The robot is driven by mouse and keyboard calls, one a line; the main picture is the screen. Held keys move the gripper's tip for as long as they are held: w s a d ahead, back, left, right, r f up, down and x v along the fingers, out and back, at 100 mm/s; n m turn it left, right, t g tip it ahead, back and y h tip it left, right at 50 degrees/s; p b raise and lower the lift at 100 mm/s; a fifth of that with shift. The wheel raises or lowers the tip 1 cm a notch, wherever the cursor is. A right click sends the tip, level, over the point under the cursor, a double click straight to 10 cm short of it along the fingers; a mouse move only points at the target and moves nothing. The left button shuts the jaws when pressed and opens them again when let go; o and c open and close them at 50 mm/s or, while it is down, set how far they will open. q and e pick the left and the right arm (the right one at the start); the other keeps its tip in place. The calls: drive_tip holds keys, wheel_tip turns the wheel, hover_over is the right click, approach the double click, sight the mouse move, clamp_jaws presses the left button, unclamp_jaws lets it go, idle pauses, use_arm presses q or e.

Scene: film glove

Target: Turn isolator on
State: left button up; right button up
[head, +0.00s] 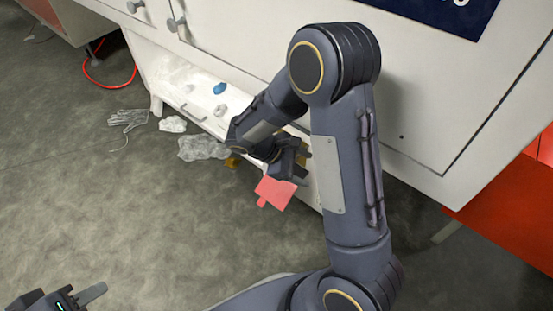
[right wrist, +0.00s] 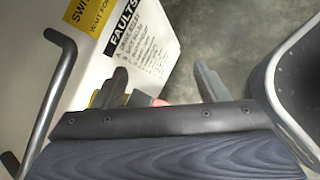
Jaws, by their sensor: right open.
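The white cabinet (head: 430,100) fills the back of the head view. In the right wrist view, a panel (right wrist: 130,45) with a yellow label and "FAULTS" text lies beyond my right gripper (right wrist: 161,78). I cannot make out the isolator switch for certain; my gripper and arm hide part of the panel. My right gripper also shows in the head view (head: 298,172), low beside the cabinet, with fingers apart. A flat pink-red piece (head: 275,193) shows just below it; contact is unclear. My left gripper (head: 82,300) is cut off at the bottom left, far from the cabinet.
A dark bar handle (right wrist: 48,85) stands left of my right gripper. An open white drawer or shelf (head: 190,95) holds small items, one blue. Crumpled clear film (head: 203,148) and a pale glove (head: 128,118) lie on the floor.

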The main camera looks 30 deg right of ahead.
drive_tip(key=w+a+f+n+t+h, duration=0.3)
drive_tip(key=w+f+n+t+h, duration=0.15)
drive_tip(key=w+f+n, duration=0.2)
drive_tip(key=w+a+f+n+t+h, duration=0.3)
drive_tip(key=w+f+n+t+h, duration=0.15)
drive_tip(key=f+n+t, duration=0.2)
drive_tip(key=shift+g+y, duration=0.3)
drive_tip(key=shift+g, duration=0.2)
drive_tip(key=b+x, duration=0.1)
drive_tip(key=x, duration=0.7)
drive_tip(key=shift+b, duration=0.35)
drive_tip(key=c, duration=1)
